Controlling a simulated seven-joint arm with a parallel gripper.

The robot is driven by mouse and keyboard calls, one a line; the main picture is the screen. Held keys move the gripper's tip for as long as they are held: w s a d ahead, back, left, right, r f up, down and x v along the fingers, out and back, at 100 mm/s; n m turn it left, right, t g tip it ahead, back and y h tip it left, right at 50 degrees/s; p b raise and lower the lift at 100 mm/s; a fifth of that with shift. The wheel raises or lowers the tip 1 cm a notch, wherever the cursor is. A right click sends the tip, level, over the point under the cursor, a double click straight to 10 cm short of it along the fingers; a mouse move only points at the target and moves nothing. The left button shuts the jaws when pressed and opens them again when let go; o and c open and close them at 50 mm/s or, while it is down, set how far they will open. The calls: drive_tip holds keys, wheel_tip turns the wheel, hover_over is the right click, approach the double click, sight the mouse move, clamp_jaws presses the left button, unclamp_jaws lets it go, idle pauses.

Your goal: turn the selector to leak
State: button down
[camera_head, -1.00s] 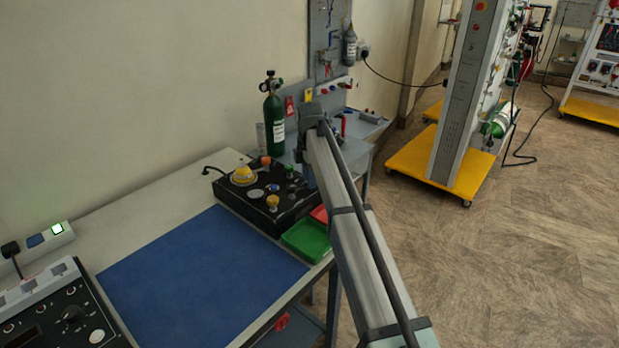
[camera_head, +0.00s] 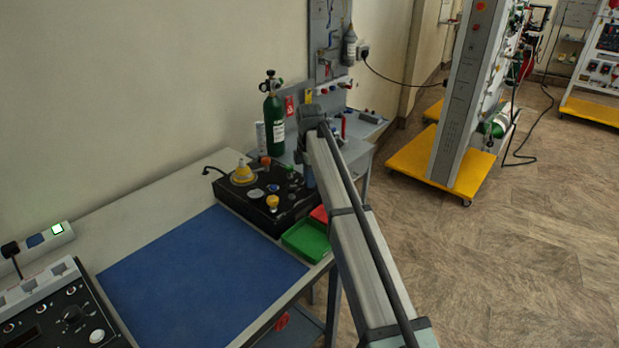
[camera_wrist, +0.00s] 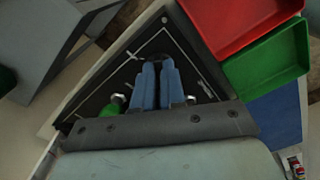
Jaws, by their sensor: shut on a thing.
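The black trainer box (camera_head: 233,204) stands at the far end of the bench in the head view, with several coloured knobs on top. In the wrist view its dark panel (camera_wrist: 95,90) with white lines lies under my gripper (camera_wrist: 158,66). The two blue fingers are close together and shut on the selector at the panel. The fingers cover most of the selector, so its pointer and the setting it points to are hidden. In the head view my gripper (camera_head: 309,177) is partly hidden by my arm, at the box's right end.
A green knob (camera_wrist: 116,104) sits left of the fingers. A green tray (camera_head: 306,240) and a red tray (camera_head: 319,214) lie beside the box. A green cylinder (camera_head: 273,124) stands behind it. A blue mat (camera_head: 200,275) covers clear bench in front.

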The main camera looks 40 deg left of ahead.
drive_tip(key=shift+m, duration=0.4)
drive_tip(key=m, duration=0.4)
drive_tip(key=shift+m, duration=0.4)
drive_tip(key=m, duration=1.2)
drive_tip(key=shift+m, duration=0.4)
drive_tip(key=m, duration=0.5)
drive_tip(key=shift+m, duration=0.4)
drive_tip(key=c, duration=1.2)
unclamp_jaws()
drive_tip(key=shift+r, duration=0.1)
